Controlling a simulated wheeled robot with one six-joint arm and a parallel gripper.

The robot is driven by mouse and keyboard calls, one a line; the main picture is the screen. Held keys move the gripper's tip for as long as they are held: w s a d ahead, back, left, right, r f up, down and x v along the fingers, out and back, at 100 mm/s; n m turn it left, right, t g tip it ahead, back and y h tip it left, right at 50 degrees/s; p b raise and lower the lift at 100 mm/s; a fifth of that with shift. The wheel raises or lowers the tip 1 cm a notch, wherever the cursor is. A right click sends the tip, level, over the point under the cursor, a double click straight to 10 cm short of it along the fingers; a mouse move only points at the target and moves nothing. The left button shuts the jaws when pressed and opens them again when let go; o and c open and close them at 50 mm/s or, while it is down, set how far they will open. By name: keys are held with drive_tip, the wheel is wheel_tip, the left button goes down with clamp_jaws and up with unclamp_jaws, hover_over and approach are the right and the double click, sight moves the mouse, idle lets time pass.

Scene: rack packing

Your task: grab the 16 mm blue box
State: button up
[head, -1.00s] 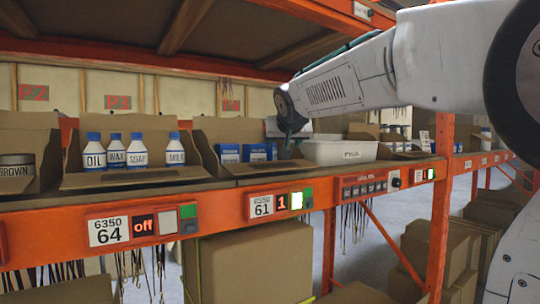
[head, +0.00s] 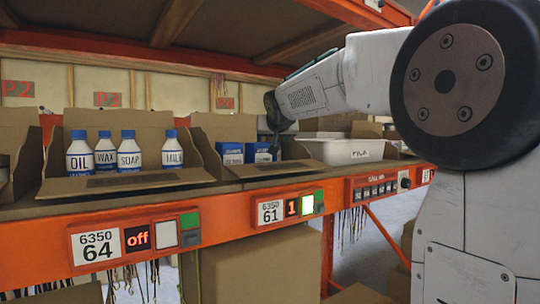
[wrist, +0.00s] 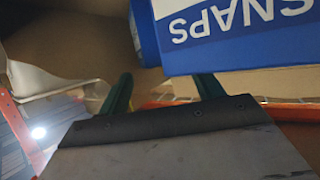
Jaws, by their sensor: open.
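Several blue boxes with white lower labels stand in an open cardboard bin (head: 212,128) on the orange shelf in the head view. One blue box (head: 259,153) is beside my gripper (head: 275,145); another blue box (head: 230,153) is to its left. In the wrist view a blue and white box (wrist: 235,40) reading SNAPS is close beyond my gripper (wrist: 165,88). The two green fingers are apart, with nothing visible between them. Which box is the 16 mm one, I cannot tell. The fingertips are mostly hidden in the head view.
A white bin (head: 345,150) stands right of the cardboard bin. White bottles (head: 128,152) with blue caps stand in a cardboard bin at left. The orange shelf edge (head: 232,215) runs below, with a lit 61 label (head: 271,212).

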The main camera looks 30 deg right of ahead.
drive_tip(key=x, duration=0.4)
drive_tip(key=shift+d+r, duration=0.1)
drive_tip(key=c, duration=1)
drive_tip(key=shift+c, duration=0.2)
drive_tip(key=shift+r, duration=0.1)
